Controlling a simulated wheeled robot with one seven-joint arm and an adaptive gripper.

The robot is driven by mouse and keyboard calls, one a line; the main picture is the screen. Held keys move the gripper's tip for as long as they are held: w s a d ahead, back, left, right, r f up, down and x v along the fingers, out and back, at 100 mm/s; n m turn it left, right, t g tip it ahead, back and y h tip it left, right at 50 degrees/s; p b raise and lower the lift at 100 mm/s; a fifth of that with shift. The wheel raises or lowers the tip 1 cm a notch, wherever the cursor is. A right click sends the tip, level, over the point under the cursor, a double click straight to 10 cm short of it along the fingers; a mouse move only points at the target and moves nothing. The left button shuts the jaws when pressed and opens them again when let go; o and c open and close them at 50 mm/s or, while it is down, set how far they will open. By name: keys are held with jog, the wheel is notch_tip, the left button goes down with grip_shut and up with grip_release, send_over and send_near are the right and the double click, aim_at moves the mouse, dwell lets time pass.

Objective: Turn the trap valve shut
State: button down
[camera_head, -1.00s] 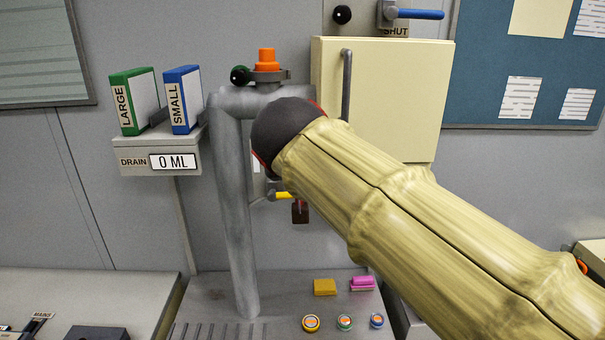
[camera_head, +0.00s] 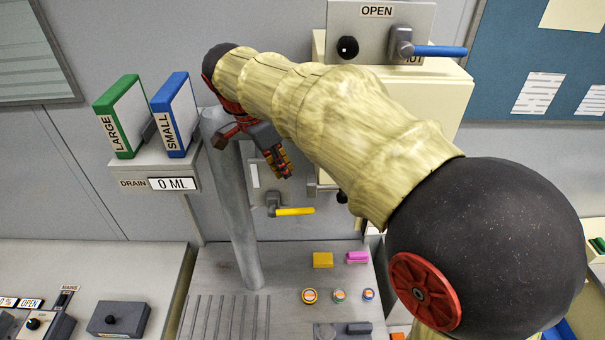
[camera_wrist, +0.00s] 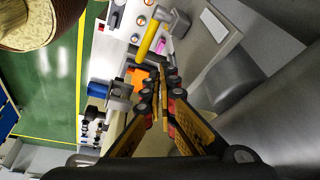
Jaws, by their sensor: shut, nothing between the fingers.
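Two lever valves show, and no readable label says which is the trap valve. One is a low valve with a yellow lever (camera_head: 294,211) on the wall right of the grey pipe, its lever pointing right and nearly level. The other has a blue lever (camera_head: 440,51) on a plate marked OPEN, also pointing right. My gripper (camera_head: 286,174) is shut and empty, hanging above the yellow lever and apart from it. In the wrist view, the closed fingertips (camera_wrist: 165,68) are near a yellow lever (camera_wrist: 149,38), with an orange part (camera_wrist: 138,79) close by.
The thick grey pipe (camera_head: 235,210) stands left of my gripper. A cream cabinet (camera_head: 450,105) is behind my arm. The drain shelf (camera_head: 150,168) reads 0 ML and holds large and small binders. A yellow block (camera_head: 322,260) and a pink block (camera_head: 357,257) lie on the bench below.

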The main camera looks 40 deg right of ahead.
aim_at(306, 213)
jog(key=s+f+m, duration=0.1)
jog(key=f, duration=0.2)
jog(key=s+d+f+m+g+p, duration=0.1)
jog(key=f+m, duration=0.1)
jog(key=f, duration=0.1)
jog(key=s+d+f+m, duration=0.1)
jog(key=s+f+m, duration=0.1)
jog(key=f, duration=0.1)
jog(key=shift+d, duration=0.1)
dwell(0.3)
jog(key=shift+f, duration=0.1)
jog(key=shift+b+x, duration=0.75)
jog(key=shift+s+f, duration=0.1)
jog(key=shift+f+y, duration=0.1)
jog(key=shift+y, duration=0.2)
